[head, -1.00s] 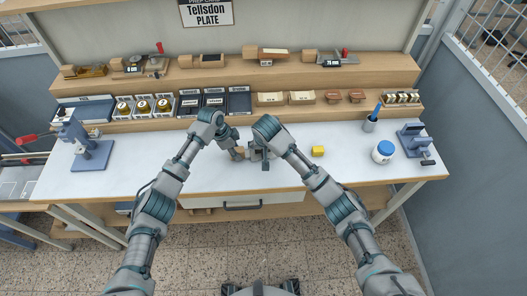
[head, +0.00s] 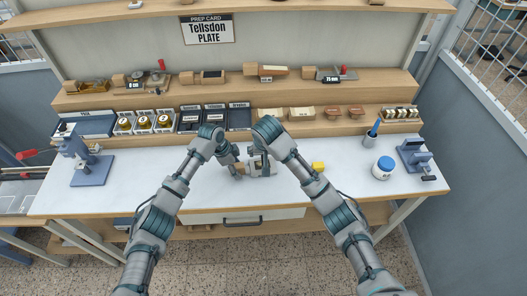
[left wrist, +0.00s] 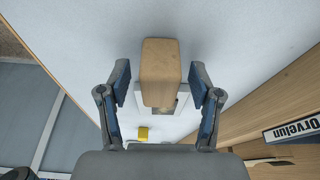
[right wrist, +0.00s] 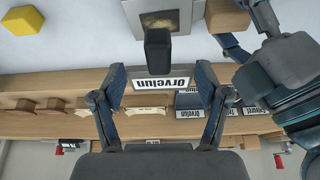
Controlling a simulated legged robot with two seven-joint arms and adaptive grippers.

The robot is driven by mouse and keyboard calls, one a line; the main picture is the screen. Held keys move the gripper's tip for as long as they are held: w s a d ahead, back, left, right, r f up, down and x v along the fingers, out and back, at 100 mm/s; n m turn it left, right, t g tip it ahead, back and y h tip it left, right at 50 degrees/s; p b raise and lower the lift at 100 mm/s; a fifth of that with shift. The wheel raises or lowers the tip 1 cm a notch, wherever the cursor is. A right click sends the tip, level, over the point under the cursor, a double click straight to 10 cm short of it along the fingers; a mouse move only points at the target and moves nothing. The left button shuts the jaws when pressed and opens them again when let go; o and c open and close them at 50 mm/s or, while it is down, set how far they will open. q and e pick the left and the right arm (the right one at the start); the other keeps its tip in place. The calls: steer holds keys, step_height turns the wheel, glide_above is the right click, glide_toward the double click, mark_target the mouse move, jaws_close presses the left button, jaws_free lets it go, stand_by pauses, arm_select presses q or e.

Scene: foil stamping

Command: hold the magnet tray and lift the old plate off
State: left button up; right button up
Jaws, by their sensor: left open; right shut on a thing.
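In the head view the arms partly hide tray and plate.
A yellow block (head: 318,167) lies right of the tray. A white jar with a blue lid (head: 383,168) and a blue press (head: 415,155) stand further right; another press (head: 90,165) stands left. Labelled boxes line the shelf (head: 285,128) behind. The bench front is clear.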

arm_select(q)
steer(key=shift+r, duration=0.1)
steer(key=v, duration=1.1)
steer(key=shift+a+r, duration=0.2)
steer(key=shift+r, duration=0.1)
